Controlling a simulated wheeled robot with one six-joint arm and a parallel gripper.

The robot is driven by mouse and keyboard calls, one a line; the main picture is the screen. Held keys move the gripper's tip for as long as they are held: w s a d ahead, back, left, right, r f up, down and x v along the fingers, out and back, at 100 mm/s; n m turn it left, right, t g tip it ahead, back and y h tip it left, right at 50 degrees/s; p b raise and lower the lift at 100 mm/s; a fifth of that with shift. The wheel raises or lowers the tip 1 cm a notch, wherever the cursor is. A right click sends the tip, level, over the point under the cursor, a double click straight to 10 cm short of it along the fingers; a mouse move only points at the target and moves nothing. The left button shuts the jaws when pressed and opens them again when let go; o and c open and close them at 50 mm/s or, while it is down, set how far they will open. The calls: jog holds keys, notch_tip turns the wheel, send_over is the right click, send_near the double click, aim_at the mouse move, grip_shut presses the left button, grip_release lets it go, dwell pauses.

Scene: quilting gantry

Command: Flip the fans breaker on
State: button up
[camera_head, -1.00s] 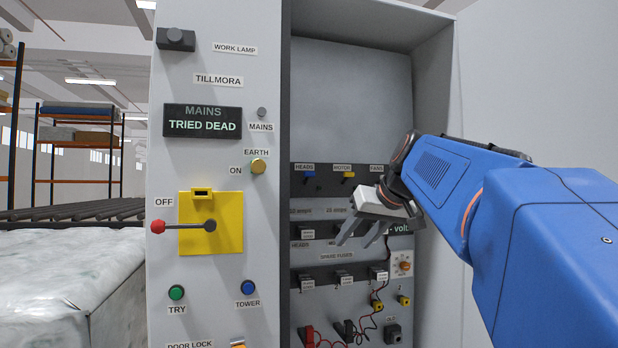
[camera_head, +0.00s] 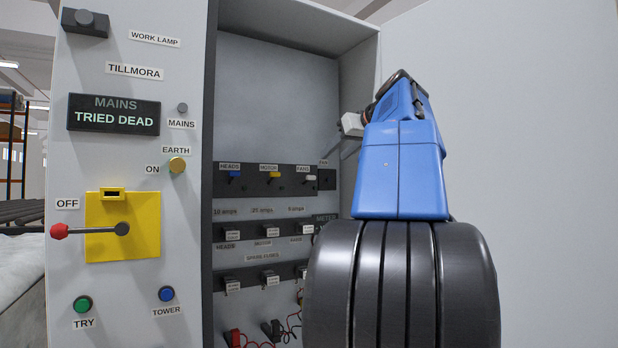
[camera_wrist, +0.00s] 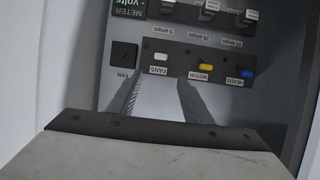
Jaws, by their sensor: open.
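The fans breaker is a small white lever (camera_head: 309,178) at the right end of the dark breaker strip inside the open cabinet. In the wrist view, which is upside down, the white fans lever (camera_wrist: 161,57) sits above its FANS label, between the lines of my two fingers. My gripper (camera_wrist: 158,95) is open and empty, its fingers reaching toward the strip. I cannot tell whether the fingers touch the panel.
A yellow motor lever (camera_head: 274,177) and a blue heads lever (camera_head: 234,175) share the strip. A dark FAN square (camera_head: 326,180) is beside the fans lever. Fuse holders (camera_head: 232,235) sit below. The cabinet's right wall (camera_head: 358,92) is close to my arm.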

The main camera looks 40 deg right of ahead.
aim_at(311, 176)
jog(key=x, duration=1.6)
jog(key=shift+w+f, duration=0.1)
jog(key=c, duration=1.1)
